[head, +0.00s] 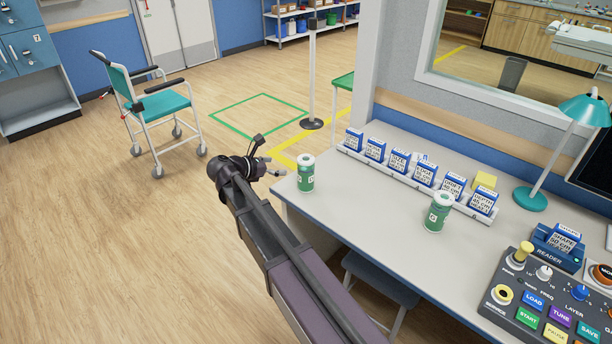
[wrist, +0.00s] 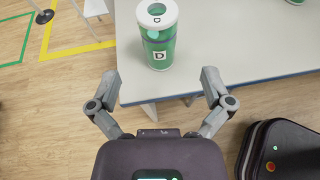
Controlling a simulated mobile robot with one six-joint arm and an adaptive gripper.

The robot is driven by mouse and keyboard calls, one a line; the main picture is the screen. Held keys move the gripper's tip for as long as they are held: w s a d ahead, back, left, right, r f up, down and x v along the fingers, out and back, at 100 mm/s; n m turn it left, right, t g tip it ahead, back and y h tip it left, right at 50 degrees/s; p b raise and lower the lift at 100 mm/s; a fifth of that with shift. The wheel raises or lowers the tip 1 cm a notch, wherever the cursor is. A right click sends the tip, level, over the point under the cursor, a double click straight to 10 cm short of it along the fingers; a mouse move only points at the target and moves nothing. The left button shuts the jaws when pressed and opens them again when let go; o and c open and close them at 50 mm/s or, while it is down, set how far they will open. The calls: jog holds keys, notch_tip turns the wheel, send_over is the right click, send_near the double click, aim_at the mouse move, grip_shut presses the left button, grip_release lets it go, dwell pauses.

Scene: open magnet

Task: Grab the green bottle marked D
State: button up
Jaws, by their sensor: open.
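A green bottle with a white lid (wrist: 158,38) stands upright near the table's edge in the wrist view, with a white label reading D on its side and a D on the lid. In the head view the green bottle at the desk's left corner (head: 306,174) appears to be this one; its letter is too small to read there. My gripper (wrist: 160,85) is open and empty, its two fingers spread wide on the near side of the bottle, not touching it. In the head view my gripper (head: 272,160) is left of the desk corner, beside that bottle.
A second green bottle (head: 437,213) stands farther right on the desk (head: 345,205). A rack of blue-and-white cartridges (head: 425,175) runs behind them. A control panel (head: 545,305), reader (head: 556,248) and teal lamp (head: 533,198) are at right. A stool (head: 380,280) is under the desk.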

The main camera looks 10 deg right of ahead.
aim_at(300, 162)
jog(key=b+x, duration=0.2)
jog(key=x, duration=0.4)
jog(key=shift+f, duration=0.15)
jog(key=shift+w+d+f, duration=0.15)
jog(key=shift+w+d, duration=0.15)
jog(key=shift+d, duration=0.3)
jog(key=shift+r+b+x, duration=0.2)
jog(key=shift+b+x, duration=0.85)
jog(key=shift+x, duration=1.55)
jog(key=shift+w, duration=0.15)
jog(key=c, duration=1.1)
jog(key=shift+r, duration=0.25)
